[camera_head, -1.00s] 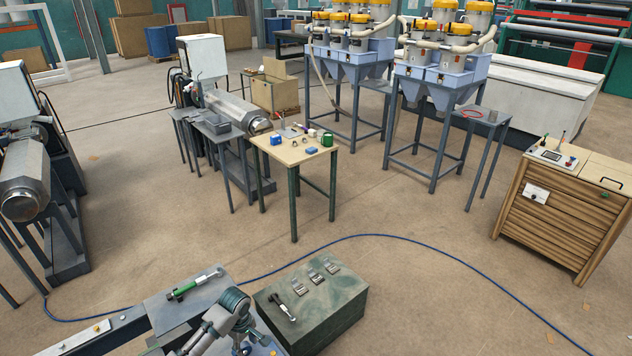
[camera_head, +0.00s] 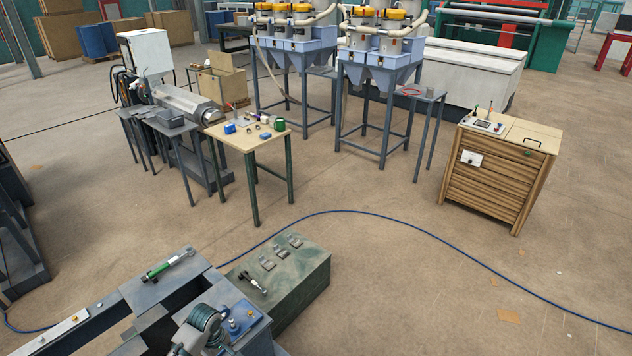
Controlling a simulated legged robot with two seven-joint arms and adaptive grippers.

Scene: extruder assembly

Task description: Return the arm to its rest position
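A grey jointed link with ringed rounded ends (camera_head: 205,325) shows at the bottom edge, left of the middle. It looks like part of an arm, but I cannot tell which arm it belongs to. It appears over a grey metal bench. Neither of my grippers can be made out in the head view, so their fingers and anything in them are hidden or out of frame.
A green-handled tool (camera_head: 168,265) lies on the grey bench (camera_head: 150,296). A dark green box (camera_head: 308,272) beside it carries a black-handled tool (camera_head: 252,283) and small metal plates. A small wooden-topped table (camera_head: 250,140) and a slatted cabinet (camera_head: 500,170) stand beyond open floor.

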